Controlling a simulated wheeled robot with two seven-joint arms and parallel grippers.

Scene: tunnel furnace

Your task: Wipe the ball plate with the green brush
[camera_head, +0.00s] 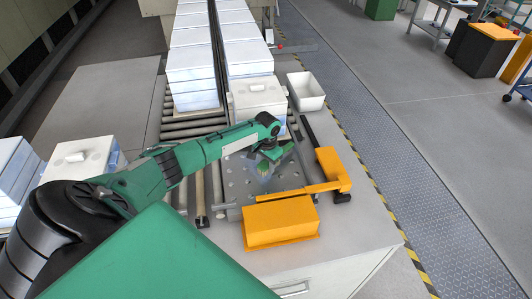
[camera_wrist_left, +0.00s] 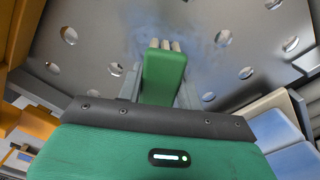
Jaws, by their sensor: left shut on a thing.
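The ball plate (camera_head: 236,184) is a grey metal plate with round holes, in the middle of the head view. It fills the upper part of the left wrist view (camera_wrist_left: 110,40). My left gripper (camera_head: 268,160) is over the plate. It is shut on the green brush (camera_wrist_left: 165,78), whose pale bristles (camera_wrist_left: 165,45) point at the plate. In the head view the brush is small and partly hidden by the gripper. I cannot tell for sure whether the bristles touch the plate. A bluish-grey smudge shows on the plate near the bristles. My right gripper is not in view.
An orange box (camera_head: 280,222) and an orange bracket (camera_head: 332,168) with a bar stand along the plate's front and right. A white bin (camera_head: 306,91) stands behind. White-blue stacks (camera_head: 193,70) line the roller conveyor (camera_head: 190,128). The grey tabletop (camera_head: 355,225) at front right is clear.

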